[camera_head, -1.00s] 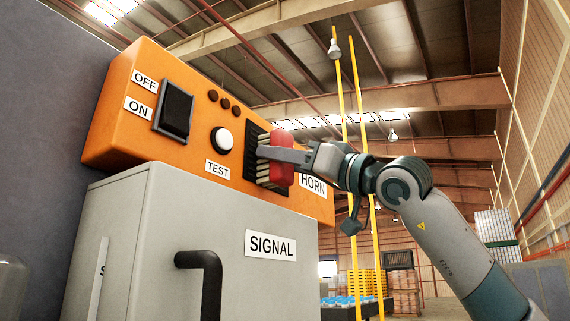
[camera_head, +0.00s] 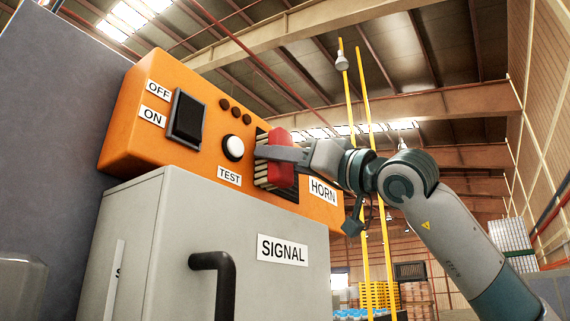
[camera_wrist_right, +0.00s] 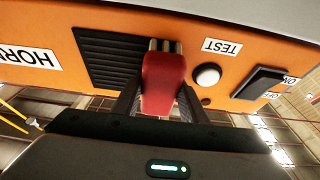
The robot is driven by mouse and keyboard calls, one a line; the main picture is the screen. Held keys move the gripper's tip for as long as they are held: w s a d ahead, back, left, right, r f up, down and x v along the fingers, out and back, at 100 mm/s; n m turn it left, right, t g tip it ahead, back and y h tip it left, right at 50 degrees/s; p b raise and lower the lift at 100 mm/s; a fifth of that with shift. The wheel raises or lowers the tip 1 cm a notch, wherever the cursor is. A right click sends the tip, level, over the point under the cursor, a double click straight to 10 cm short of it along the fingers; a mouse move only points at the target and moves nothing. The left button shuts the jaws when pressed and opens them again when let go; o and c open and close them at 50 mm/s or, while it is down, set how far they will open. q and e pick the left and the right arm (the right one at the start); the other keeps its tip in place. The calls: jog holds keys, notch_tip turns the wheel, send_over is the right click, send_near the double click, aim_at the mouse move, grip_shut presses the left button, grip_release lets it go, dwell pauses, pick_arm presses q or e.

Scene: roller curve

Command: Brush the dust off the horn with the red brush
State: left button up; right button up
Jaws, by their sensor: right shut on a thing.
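The red brush (camera_head: 281,158) is in my right gripper (camera_head: 283,155), which is shut on its red body. Its pale bristles face the dark slatted horn grille (camera_head: 261,142) on the orange panel. In the right wrist view the brush (camera_wrist_right: 163,82) sits between the two fingers, with its bristles at the edge of the horn grille (camera_wrist_right: 108,56) nearest the TEST button. I cannot tell whether the bristles touch the slats. No dust is clear to see on the grille. The HORN label (camera_head: 323,191) is to the right of the grille. My left gripper is out of view.
The orange panel (camera_head: 185,72) also carries a black OFF/ON switch (camera_head: 187,117), a white TEST button (camera_head: 233,148) and several small dark lamps. Below it stands a grey SIGNAL cabinet (camera_head: 215,215) with a black handle (camera_head: 222,275). Yellow poles (camera_head: 364,250) stand behind my right arm.

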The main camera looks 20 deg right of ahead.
dwell(0.4)
jog(key=s+d, duration=0.3)
jog(key=s, duration=0.1)
jog(key=shift+s+d, duration=0.35)
dwell(0.5)
jog(key=shift+s+d, duration=0.9)
jog(key=shift+s, duration=0.3)
jog(key=shift+w+a, duration=0.1)
